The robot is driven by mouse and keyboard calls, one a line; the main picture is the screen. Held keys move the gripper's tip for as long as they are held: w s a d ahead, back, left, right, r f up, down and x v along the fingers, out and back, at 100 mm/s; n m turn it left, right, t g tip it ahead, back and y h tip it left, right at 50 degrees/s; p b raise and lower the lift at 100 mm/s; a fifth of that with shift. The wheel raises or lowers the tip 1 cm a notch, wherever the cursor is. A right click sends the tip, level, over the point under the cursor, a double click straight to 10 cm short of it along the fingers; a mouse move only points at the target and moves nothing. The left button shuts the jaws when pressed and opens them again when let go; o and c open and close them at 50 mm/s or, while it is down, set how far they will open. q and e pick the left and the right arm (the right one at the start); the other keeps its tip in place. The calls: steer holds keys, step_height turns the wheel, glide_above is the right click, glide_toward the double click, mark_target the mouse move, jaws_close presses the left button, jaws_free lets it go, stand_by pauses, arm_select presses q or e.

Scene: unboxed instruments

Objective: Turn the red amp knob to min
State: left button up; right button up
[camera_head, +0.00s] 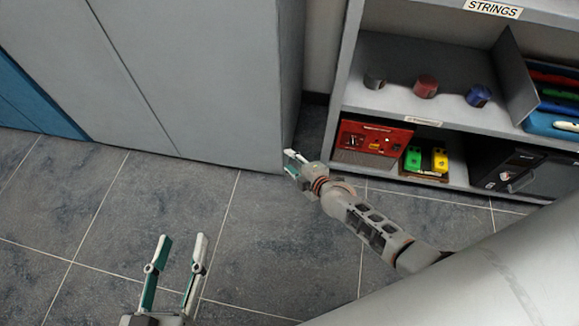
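A red amp (345,138) stands on the lower shelf, left end, with a dark lower front and small light details on its panel. Its knob and the knob's setting are too small to make out. My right gripper (288,161) is left of the shelf unit, near the grey cabinet's lower corner, apart from the amp. Its fingers look spread and hold nothing visible. My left gripper (183,240) is at the bottom left over the floor, open and empty, far from the amp.
Grey, red (426,86) and blue cylinders stand on the shelf above. Green and yellow pedals (413,158) sit right of the amp, then a black box (500,165). A tall grey cabinet (200,80) stands left. The tiled floor (90,210) is clear.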

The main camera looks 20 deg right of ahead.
steer(key=f+n, duration=0.1)
steer(key=n, duration=0.1)
steer(key=f+n+g, duration=0.1)
steer(key=shift+s+a+f, duration=0.3)
steer(key=shift+s, duration=0.05)
